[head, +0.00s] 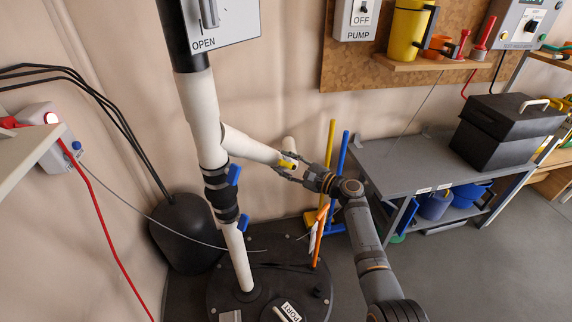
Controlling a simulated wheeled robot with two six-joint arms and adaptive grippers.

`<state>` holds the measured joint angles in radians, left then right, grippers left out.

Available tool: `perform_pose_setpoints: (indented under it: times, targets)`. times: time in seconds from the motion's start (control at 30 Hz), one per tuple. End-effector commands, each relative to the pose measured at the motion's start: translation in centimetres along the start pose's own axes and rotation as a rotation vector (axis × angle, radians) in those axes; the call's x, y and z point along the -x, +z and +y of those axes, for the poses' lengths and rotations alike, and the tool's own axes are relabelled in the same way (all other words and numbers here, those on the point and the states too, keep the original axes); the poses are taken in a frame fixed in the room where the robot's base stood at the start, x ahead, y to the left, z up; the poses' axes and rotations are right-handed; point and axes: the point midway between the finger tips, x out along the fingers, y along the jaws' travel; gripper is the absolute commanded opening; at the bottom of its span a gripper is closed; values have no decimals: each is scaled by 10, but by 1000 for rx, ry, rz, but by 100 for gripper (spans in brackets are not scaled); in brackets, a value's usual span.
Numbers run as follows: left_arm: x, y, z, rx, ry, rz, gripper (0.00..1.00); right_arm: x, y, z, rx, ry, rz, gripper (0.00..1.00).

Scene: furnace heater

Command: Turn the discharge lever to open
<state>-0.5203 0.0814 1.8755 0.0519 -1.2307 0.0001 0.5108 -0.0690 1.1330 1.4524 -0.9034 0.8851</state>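A white vertical pipe (204,125) has a white side branch (250,147) that slopes down to the right. A small yellow piece (287,164), which may be the discharge lever, shows at the end of this branch. My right gripper (283,165) reaches in from the right, with its fingers apart on either side of the yellow piece. I cannot tell whether they press on it. Blue handles (234,174) sit on the black fittings of the pipe. A grey box marked OPEN (232,22) with a grey handle is at the top, partly cut off. My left gripper is not in view.
A round black base (225,290) stands under the pipe. A yellow-handled tool (330,150) and a blue-handled one stand behind my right gripper. A grey bench (405,165) with a black toolbox (505,130) is at the right. Red and black cables hang at the left.

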Motion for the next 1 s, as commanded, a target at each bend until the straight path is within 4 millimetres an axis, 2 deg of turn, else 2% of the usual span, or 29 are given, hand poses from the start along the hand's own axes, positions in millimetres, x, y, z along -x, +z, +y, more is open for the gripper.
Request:
perform_pose_setpoints:
  times: [0.27,0.37,0.7,0.83,1.0]
  targets:
    - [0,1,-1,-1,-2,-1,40,4,0,0,2,1,0,42]
    - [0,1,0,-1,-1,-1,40,18,-1,1,3,1,1,42]
    - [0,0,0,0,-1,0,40,97,-1,1,3,3,3,42]
    - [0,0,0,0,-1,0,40,114,-1,1,2,2,2,42]
    - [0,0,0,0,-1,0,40,121,0,0,1,1,0,42]
